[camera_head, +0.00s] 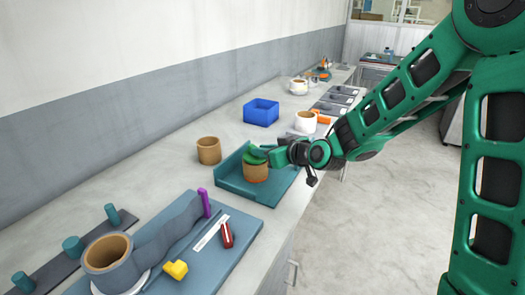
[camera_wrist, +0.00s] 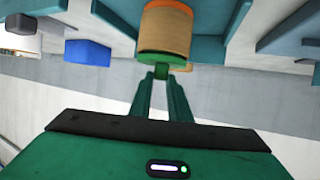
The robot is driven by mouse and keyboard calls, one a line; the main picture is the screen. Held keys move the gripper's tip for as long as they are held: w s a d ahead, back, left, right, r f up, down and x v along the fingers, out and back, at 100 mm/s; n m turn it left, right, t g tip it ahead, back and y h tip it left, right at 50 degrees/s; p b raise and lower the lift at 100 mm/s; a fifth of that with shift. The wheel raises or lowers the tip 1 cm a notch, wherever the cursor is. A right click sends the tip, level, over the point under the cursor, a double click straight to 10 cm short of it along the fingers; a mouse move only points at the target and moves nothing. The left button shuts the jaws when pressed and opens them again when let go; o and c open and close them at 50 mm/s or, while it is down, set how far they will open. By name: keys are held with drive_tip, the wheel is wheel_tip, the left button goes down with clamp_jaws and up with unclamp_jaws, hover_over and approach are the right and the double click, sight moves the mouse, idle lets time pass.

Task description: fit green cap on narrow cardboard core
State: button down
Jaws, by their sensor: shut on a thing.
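The green cap (camera_head: 256,156) is at the top of a cardboard core (camera_head: 256,173) that stands upright in a teal tray (camera_head: 233,184). In the wrist view, the cap (camera_wrist: 165,57) lines up with the end of the core (camera_wrist: 166,28) and appears to touch it. I cannot tell how deep it sits. My gripper (camera_wrist: 161,74) is shut on the cap's small green knob, and its fingers also show in the head view (camera_head: 272,156). A second cardboard core (camera_head: 209,150) stands on the counter left of the tray. I cannot tell which core is narrower.
A blue bin (camera_head: 261,112) and a white mug (camera_head: 306,121) stand behind the tray. In front lies a blue-grey board (camera_head: 232,258) with a purple post (camera_head: 204,203), a red object (camera_head: 227,235), a yellow piece (camera_head: 175,269) and a larger core (camera_head: 107,254). Some counter around the second core is clear.

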drive_tip(key=shift+f, duration=0.2)
drive_tip(key=c, duration=1.9)
unclamp_jaws()
drive_tip(key=shift+c, duration=0.2)
drive_tip(key=shift+d, duration=0.1)
drive_tip(key=v, duration=1.1)
